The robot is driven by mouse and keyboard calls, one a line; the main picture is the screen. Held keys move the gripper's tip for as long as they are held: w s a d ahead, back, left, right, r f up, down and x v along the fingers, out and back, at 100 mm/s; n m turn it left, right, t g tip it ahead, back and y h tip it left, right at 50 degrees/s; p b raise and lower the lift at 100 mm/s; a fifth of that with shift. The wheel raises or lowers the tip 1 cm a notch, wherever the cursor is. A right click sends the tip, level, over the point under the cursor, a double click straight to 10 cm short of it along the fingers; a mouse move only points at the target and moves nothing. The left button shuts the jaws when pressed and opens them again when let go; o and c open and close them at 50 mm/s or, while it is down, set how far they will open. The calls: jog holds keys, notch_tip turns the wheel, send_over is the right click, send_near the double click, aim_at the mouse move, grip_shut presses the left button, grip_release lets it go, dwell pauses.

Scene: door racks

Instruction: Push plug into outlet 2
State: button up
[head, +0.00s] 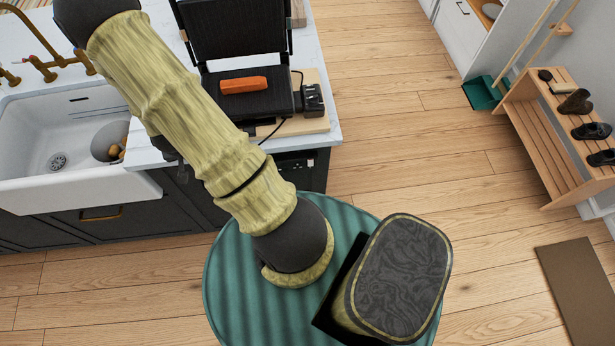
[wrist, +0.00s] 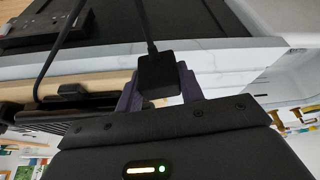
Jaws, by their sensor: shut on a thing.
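The black plug (wrist: 157,76) is between the two purple fingers of my gripper (wrist: 160,88) in the wrist view, with its cord running up. My gripper is shut on it, close to the pale marble counter edge. In the head view my arm hides the gripper and plug. A dark outlet panel (head: 296,165) shows on the cabinet side under the counter, right of my arm. A dark panel, likely the same one, shows in the wrist view (wrist: 55,14), up and left of the plug, apart from it. I cannot tell which socket is outlet 2.
An open black grill (head: 262,103) with an orange block (head: 244,85) stands on the counter. A black adapter (head: 312,98) is beside it, its cord hanging over the edge. A white sink (head: 50,150) is left. The wooden floor (head: 400,130) is clear to the right, with a rack (head: 545,135) beyond.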

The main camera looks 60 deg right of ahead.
jog(key=a+f+n+y+b, duration=0.1)
jog(key=a+f+n, duration=0.1)
jog(key=a+f, duration=0.2)
jog(key=s+a+f+n+y+b, duration=0.1)
jog(key=a+f+n, duration=0.2)
jog(key=f, duration=0.7)
jog(key=s+a+f+n+t+b, duration=0.1)
jog(key=a+f+n, duration=0.2)
jog(key=a+f, duration=0.2)
notch_tip(320, 180, down, 3)
jog(key=shift+s+r+y, duration=0.2)
jog(key=shift+s+y, duration=0.05)
jog(key=shift+y, duration=0.15)
